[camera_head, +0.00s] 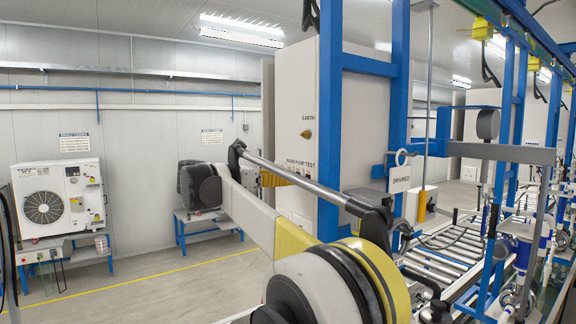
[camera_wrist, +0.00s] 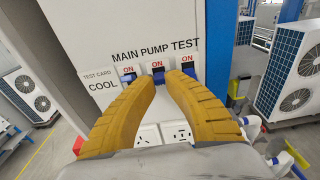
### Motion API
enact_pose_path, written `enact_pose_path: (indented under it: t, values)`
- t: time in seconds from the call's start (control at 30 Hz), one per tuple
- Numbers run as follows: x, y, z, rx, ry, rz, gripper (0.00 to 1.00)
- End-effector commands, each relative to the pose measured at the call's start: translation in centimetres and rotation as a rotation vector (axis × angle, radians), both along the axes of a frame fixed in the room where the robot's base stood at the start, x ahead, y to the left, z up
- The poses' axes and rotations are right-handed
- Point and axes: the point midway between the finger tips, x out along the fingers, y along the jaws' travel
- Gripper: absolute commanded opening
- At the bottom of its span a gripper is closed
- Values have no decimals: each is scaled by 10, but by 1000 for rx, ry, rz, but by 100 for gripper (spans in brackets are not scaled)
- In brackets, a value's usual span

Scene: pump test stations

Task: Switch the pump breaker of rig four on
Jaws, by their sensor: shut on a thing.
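The white pump test cabinet (camera_head: 357,130) stands in the middle of the head view. In the wrist view its panel (camera_wrist: 150,30) reads "MAIN PUMP TEST", with a row of three breakers under red "ON" labels. The left breaker (camera_wrist: 128,77) and right breaker (camera_wrist: 189,70) show blue and dark parts. The middle breaker (camera_wrist: 158,76) lies between the yellow fingertips of my gripper (camera_wrist: 160,84), which is shut on it. The fingers partly hide the breakers, so I cannot tell the lever positions. In the head view my gripper (camera_head: 272,179) is at the cabinet face.
White sockets (camera_wrist: 175,132) sit on the panel below the fingers. A "TEST CARD COOL" label (camera_wrist: 101,80) is left of the breakers. A roller conveyor (camera_head: 450,250) and blue frame posts (camera_head: 331,100) are at right. The left floor is open.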

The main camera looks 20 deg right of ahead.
Motion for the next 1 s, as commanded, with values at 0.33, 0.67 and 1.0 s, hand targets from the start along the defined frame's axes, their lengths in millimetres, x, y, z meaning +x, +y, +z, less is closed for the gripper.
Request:
enact_pose_path:
  t: [0.33, 0.67, 1.0]
  values:
    - [0, -3, 17, 285, 55, -3, 0]
    - [1, -4, 18, 442, 86, -2, 0]
    - [1, -5, 16, 484, 94, -2, 0]
